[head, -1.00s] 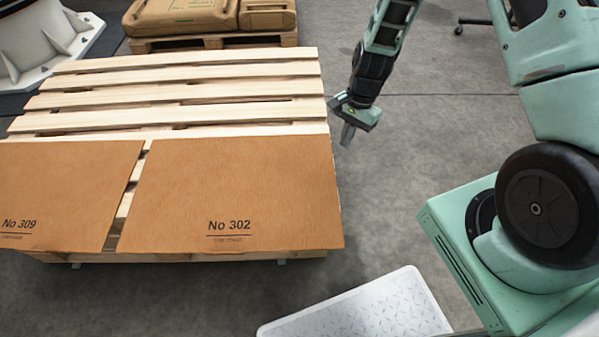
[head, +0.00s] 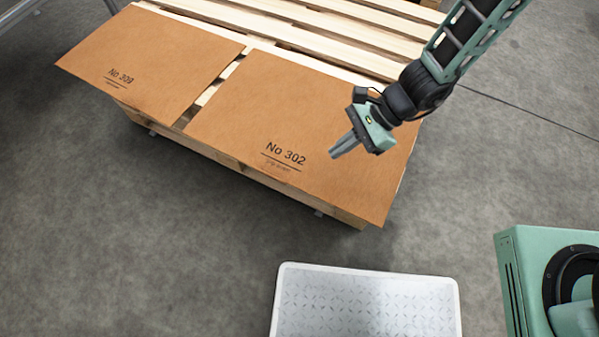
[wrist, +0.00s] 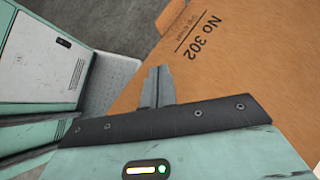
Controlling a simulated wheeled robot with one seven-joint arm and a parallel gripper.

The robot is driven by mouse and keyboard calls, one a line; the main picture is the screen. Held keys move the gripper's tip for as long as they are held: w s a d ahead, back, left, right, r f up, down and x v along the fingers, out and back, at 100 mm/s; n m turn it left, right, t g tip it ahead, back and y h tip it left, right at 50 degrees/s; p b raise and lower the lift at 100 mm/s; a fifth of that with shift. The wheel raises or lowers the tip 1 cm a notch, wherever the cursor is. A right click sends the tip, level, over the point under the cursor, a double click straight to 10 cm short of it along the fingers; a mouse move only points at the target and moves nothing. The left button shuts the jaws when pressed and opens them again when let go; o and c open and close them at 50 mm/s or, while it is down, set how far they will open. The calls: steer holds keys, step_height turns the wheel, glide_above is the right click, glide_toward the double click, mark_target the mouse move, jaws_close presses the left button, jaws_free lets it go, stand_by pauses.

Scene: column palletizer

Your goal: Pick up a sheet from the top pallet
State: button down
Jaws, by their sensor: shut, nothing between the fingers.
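A brown sheet marked No 302 (head: 262,118) lies on the slatted wooden pallet (head: 330,42), its front edge overhanging a little. It also shows in the wrist view (wrist: 245,65). A second brown sheet, No 309 (head: 160,62), lies to its left with a narrow gap between. My gripper (head: 338,151) is shut and empty, in front of the right part of sheet No 302 in the head view. In the wrist view the closed fingers (wrist: 158,76) appear beside that sheet's edge. I cannot tell whether they touch it.
A white textured platform (head: 365,305) is at the bottom of the head view. Bare grey concrete floor (head: 150,230) lies in front of the pallet and to its right. Metal rails (head: 20,12) show at the upper left.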

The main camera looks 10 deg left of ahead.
mark_target(286, 182)
steer(key=b+x, duration=0.2)
steer(key=x, duration=0.6)
steer(key=shift+s+a+f, duration=0.1)
steer(key=shift+a+f, duration=0.1)
steer(key=shift+f, duration=0.15)
steer(key=shift+s+a+r, duration=0.1)
steer(key=shift+s+a, duration=0.15)
steer(key=shift+a, duration=0.3)
steer(key=shift+s+a, duration=0.3)
steer(key=shift+a, duration=0.25)
steer(key=shift+s+a+r+b, duration=0.1)
steer(key=shift+s+a+b, duration=0.2)
steer(key=shift+a, duration=0.4)
steer(key=a, duration=0.1)
steer(key=s+a+b, duration=0.1)
steer(key=a, duration=0.1)
steer(key=s+a+b, duration=0.1)
steer(key=shift+s+a, duration=0.15)
steer(key=shift+a, duration=0.2)
steer(key=d, duration=0.1)
steer(key=w+d+r+p, duration=0.1)
steer(key=d, duration=0.1)
steer(key=w+d, duration=0.1)
steer(key=shift+w+d+r+p, duration=0.15)
steer(key=shift+w+d+p, duration=0.05)
steer(key=shift+d+p, duration=0.1)
steer(key=p+v, duration=0.2)
steer(key=v, duration=0.6)
steer(key=shift+d, duration=0.2)
